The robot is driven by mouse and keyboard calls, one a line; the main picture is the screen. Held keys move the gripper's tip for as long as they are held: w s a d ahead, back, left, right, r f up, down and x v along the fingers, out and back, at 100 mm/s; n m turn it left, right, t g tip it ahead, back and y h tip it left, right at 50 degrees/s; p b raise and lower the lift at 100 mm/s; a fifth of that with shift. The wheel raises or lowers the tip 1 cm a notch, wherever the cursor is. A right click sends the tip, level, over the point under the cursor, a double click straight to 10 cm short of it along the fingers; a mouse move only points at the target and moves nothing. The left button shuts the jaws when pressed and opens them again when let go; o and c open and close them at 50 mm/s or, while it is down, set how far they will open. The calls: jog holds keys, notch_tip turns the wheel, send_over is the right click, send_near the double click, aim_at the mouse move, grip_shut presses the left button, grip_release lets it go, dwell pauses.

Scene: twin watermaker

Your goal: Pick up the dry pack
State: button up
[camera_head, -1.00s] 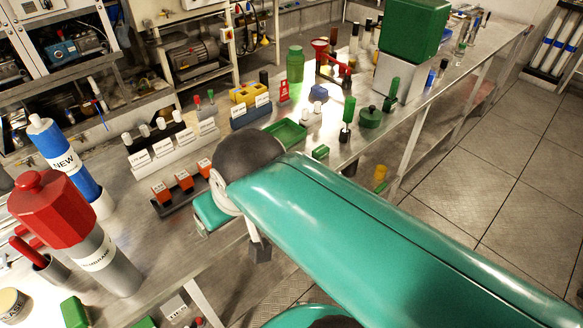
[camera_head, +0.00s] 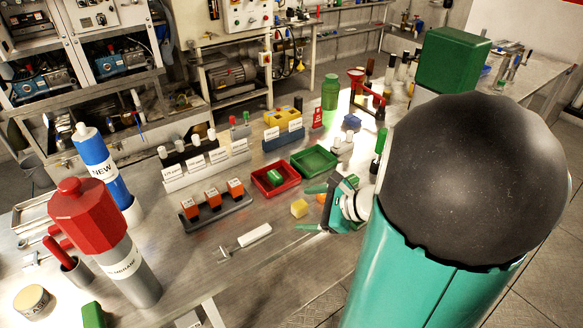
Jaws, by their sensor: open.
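No label in view reads as dry pack, so I cannot tell for sure which thing it is. Three small orange blocks with white labels (camera_head: 212,197) stand in a dark rack on the metal bench. A small yellow block (camera_head: 299,208) lies by my gripper (camera_head: 311,207), at the opening between its teal fingers. An orange piece (camera_head: 321,198) shows partly behind it, between the fingers. My gripper is open and points left, low over the bench near its front edge. I cannot tell whether it touches either piece. My dark, rounded arm joint hides the bench to the right.
A red tray (camera_head: 262,187) with a green block and an empty green tray (camera_head: 323,155) lie behind my gripper. A red-topped membrane cylinder (camera_head: 128,262) and blue cylinder (camera_head: 95,163) stand at the left.

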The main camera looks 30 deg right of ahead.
jog(key=s+d+f+m+t+h, duration=0.2)
jog(key=d+m+h, duration=0.1)
jog(key=d+m, duration=0.3)
jog(key=s+d+f+m+t+h, duration=0.1)
jog(key=s+d+f+m+h, duration=0.2)
jog(key=d, duration=0.4)
jog(key=shift+m+y, duration=0.4)
jog(key=shift+m, duration=0.1)
jog(key=x, duration=1.4)
jog(key=shift+w+d+r, duration=0.2)
jog(key=shift+w+d, duration=0.2)
jog(key=shift+w, duration=0.1)
jog(key=c, duration=1.1)
jog(key=shift+o, duration=0.2)
